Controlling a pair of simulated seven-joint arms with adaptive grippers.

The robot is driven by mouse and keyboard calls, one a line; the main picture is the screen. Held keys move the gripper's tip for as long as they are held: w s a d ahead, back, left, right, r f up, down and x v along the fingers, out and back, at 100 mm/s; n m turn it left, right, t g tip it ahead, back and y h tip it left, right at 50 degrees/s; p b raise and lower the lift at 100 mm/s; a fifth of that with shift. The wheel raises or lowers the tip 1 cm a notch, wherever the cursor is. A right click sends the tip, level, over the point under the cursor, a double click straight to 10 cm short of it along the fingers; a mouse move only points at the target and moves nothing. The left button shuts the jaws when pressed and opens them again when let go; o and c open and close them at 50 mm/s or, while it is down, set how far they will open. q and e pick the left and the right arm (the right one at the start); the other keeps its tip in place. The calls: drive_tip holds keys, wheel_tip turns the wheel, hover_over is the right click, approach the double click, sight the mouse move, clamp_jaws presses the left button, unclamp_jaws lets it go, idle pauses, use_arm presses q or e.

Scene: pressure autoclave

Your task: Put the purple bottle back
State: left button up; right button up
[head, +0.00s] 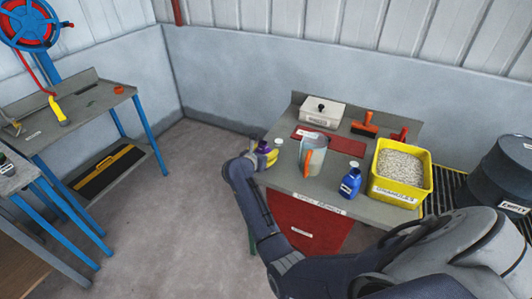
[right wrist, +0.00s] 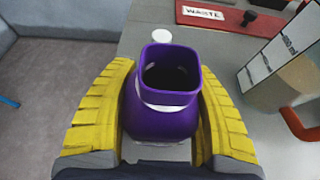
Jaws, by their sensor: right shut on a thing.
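The purple bottle (head: 263,146) is at the left edge of the spill bench, held by my right gripper (head: 266,156). In the right wrist view the purple bottle (right wrist: 165,115) sits between the two yellow finger pads of the gripper (right wrist: 165,125), which is shut on it. Its square mouth is open and faces the camera, with no cap on it. A white round cap-like disc (right wrist: 161,35) shows just beyond the bottle. Whether the bottle's base touches the bench is hidden. My left gripper is not in view.
On the bench (head: 325,195) stand a clear jug (head: 318,146) with an orange handle, a blue bottle (head: 350,182), a yellow granules tub (head: 412,190), a white box (head: 322,111) and a red mat (head: 345,145). A dark drum (head: 500,165) stands at right.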

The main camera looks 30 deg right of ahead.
drive_tip(key=shift+f, duration=0.15)
drive_tip(key=o, duration=1.4)
drive_tip(key=shift+v, duration=2.8)
drive_tip(key=shift+w, duration=0.1)
